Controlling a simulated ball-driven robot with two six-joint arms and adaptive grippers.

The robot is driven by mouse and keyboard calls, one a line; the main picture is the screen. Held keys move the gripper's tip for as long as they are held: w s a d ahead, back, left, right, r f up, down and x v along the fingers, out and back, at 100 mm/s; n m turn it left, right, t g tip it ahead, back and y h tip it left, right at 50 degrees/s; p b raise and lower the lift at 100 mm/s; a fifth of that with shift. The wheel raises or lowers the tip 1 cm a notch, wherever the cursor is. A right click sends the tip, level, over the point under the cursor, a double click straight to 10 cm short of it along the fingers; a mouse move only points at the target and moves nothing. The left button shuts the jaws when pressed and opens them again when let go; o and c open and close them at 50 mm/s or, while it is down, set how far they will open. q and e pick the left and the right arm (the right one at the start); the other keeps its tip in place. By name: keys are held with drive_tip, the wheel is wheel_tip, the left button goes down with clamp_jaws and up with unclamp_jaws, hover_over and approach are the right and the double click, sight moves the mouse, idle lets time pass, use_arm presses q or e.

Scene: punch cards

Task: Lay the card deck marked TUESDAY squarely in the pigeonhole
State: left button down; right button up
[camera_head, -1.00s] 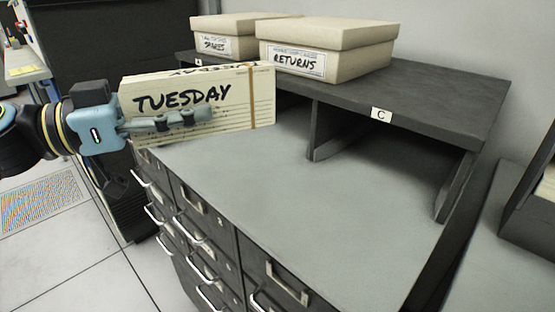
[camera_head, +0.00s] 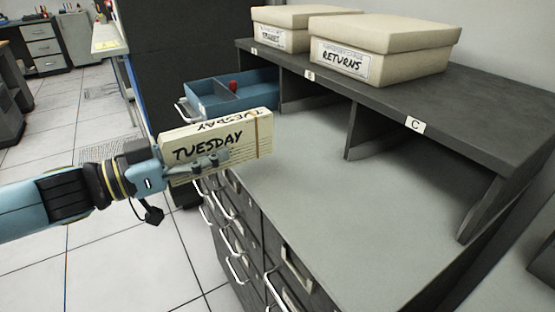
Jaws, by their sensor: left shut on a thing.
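The card deck marked TUESDAY (camera_head: 218,137) is a cream block of cards with a band near its right end. My left gripper (camera_head: 210,162) is shut on it, one finger showing across its front face. The deck is held upright on edge near the left edge of the grey cabinet top. The dark pigeonhole unit (camera_head: 455,135) stands along the back of the cabinet top, with openings split by upright dividers. Tags on its top edge include C at the right. My right gripper is out of view.
Two lidded boxes, one marked RETURNS (camera_head: 380,50) and a smaller one (camera_head: 290,28), sit on the unit. A blue divided tray (camera_head: 225,95) with a small red object lies behind the deck. The grey cabinet top (camera_head: 310,205) is clear; drawer handles (camera_head: 236,268) jut from its front.

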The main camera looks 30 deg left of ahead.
sight(247, 134)
use_arm(q)
drive_tip(key=b+x, duration=0.3)
drive_tip(key=shift+d+f, duration=0.1)
drive_tip(key=shift+f, duration=0.25)
drive_tip(key=w+p, duration=0.1)
drive_tip(key=w+d+r, duration=0.1)
drive_tip(key=w+p, duration=0.1)
drive_tip(key=shift+w+d+r+p, duration=0.25)
drive_tip(key=shift+d+r+p, duration=0.1)
drive_tip(key=shift+d, duration=0.05)
drive_tip(key=x, duration=0.5)
drive_tip(key=shift+w+d+f, duration=0.15)
drive_tip(key=shift+f, duration=0.2)
drive_tip(key=shift+w+d, duration=0.2)
drive_tip(key=shift+w, duration=0.1)
wheel_tip(247, 134, down, 3)
drive_tip(key=b, duration=0.4)
drive_tip(key=shift+f, duration=0.15)
drive_tip(key=shift+f+b, duration=0.25)
drive_tip(key=shift+b, duration=0.4)
drive_tip(key=shift+r, duration=0.15)
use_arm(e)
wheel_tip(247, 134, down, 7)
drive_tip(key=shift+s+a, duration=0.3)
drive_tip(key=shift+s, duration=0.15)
